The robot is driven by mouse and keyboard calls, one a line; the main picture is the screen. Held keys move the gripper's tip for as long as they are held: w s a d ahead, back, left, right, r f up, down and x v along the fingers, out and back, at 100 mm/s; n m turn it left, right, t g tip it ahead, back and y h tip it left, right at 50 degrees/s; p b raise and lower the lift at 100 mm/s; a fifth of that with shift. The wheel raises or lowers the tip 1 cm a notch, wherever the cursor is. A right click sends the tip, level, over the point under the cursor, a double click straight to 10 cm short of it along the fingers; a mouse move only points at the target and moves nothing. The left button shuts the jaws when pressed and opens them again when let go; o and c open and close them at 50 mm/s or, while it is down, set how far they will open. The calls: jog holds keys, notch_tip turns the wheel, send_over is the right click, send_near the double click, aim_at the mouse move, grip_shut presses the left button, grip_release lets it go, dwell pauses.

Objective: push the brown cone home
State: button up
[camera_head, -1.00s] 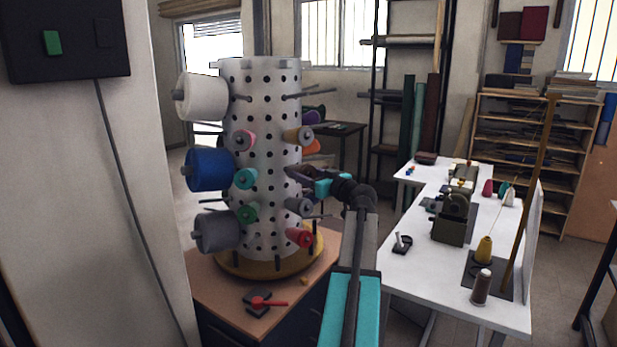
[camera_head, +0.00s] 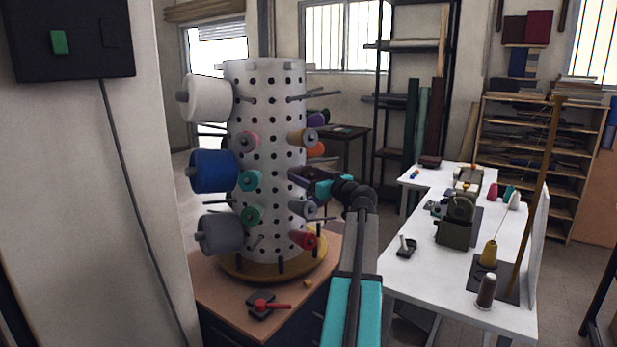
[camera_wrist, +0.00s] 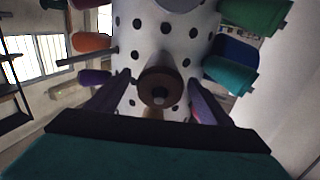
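The brown cone (camera_wrist: 158,83) faces the wrist camera with a grey peg end at its centre, against the white perforated cylinder (camera_wrist: 145,20). My gripper (camera_wrist: 160,78) is open, with one dark finger on each side of the cone. A gap shows between the cone and each finger. In the head view my gripper (camera_head: 303,175) reaches the right side of the cylinder (camera_head: 266,95), between a tan cone (camera_head: 300,138) and a grey cone (camera_head: 304,209). The brown cone is not clearly seen there, as the fingers hide it. How far it sits along its peg cannot be told.
Close around my gripper are an orange cone (camera_head: 315,149), a red cone (camera_head: 303,240) and bare pegs. Large white, blue and grey spools stick out at the left. The cylinder stands on a round yellow base (camera_head: 232,267). A white table (camera_head: 425,275) stands at the right.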

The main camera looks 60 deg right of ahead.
dwell(0.3)
jog(key=shift+b+v, duration=0.35)
jog(key=shift+v, duration=0.5)
jog(key=b+v, duration=0.3)
jog(key=v, duration=0.9)
